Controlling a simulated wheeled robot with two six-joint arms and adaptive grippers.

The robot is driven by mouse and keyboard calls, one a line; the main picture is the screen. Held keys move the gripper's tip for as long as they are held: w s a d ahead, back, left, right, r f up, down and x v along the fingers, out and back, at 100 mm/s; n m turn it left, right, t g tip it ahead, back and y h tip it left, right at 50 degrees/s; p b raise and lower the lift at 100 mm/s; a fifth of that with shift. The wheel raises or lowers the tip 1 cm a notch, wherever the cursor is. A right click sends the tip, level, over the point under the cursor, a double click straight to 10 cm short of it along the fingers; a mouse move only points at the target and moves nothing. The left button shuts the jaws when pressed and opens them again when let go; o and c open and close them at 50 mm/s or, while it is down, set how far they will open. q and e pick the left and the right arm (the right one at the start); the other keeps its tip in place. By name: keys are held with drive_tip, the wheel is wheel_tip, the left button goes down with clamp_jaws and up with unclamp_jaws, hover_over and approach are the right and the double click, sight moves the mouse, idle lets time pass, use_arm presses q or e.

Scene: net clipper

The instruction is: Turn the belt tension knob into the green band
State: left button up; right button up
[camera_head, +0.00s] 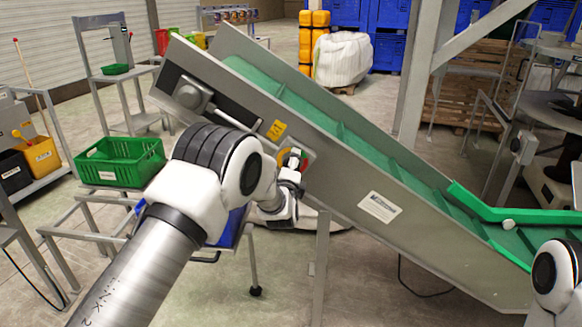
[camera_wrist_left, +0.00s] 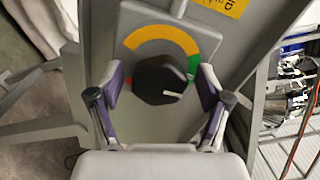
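The belt tension knob (camera_wrist_left: 160,80) is black with a white pointer line. It sits on a grey plate on the conveyor's side, under a coloured arc. The arc is yellow (camera_wrist_left: 160,42) over the top, with the green band (camera_wrist_left: 194,66) at its right end. The pointer line points right and slightly down, towards the lower end of the green band. My left gripper (camera_wrist_left: 160,84) is open, one finger on each side of the knob, with small gaps visible. In the head view my left gripper (camera_head: 291,180) is at the plate, partly hiding the knob. My right gripper is out of view.
The sloping conveyor (camera_head: 345,185) with a green belt fills the middle. A yellow label (camera_head: 276,130) is close to the knob plate. A green crate (camera_head: 119,162) stands on a frame at left. Conveyor legs stand below the side panel.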

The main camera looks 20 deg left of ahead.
use_arm(q)
drive_tip(key=s+d, duration=0.2)
drive_tip(key=s, duration=1)
drive_tip(key=shift+d, duration=0.15)
